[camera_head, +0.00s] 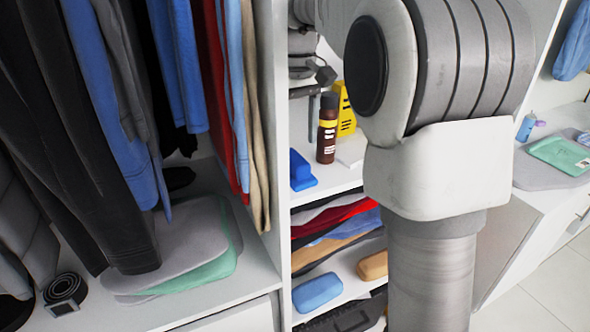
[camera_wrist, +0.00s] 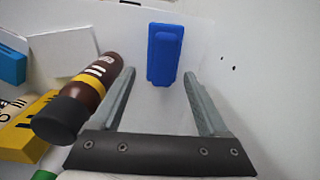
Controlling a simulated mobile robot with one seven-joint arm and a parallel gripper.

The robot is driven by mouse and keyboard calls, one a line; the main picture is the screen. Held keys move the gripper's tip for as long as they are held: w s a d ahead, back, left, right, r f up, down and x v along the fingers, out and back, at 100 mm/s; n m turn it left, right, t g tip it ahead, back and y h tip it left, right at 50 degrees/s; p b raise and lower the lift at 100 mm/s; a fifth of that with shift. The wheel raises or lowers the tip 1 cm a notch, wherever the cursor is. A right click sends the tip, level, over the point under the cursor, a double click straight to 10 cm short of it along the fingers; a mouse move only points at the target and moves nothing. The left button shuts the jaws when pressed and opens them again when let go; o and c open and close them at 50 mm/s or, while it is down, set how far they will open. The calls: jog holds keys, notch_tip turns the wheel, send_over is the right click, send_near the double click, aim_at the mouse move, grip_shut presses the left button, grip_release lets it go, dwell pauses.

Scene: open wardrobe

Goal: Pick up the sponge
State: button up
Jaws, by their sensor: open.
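A blue block with a raised narrower part (camera_wrist: 164,54), possibly the sponge, lies on the white shelf in the wrist view. It also shows in the head view (camera_head: 302,171), at the left end of the middle shelf. My gripper (camera_wrist: 159,76) is open and empty, its two grey fingers apart. The block appears beyond the fingertips and between their lines; the remaining distance is hard to judge. A blue rounded block (camera_head: 317,292) and an orange one (camera_head: 373,265) lie on the shelf below and could also be sponges.
A brown bottle with a dark cap (camera_wrist: 95,85) stands close beside the left finger. A yellow box-like thing (camera_wrist: 28,126) is farther left. A white wall (camera_wrist: 255,60) is near the right finger. Folded clothes (camera_head: 335,228) fill the space below the shelf.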

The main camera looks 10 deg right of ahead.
aim_at(295, 156)
jog(key=f, duration=0.4)
jog(key=shift+s+a+f, duration=0.1)
jog(key=shift+s+a, duration=0.1)
jog(key=shift+s, duration=0.15)
jog(key=shift+f, duration=0.5)
grip_shut()
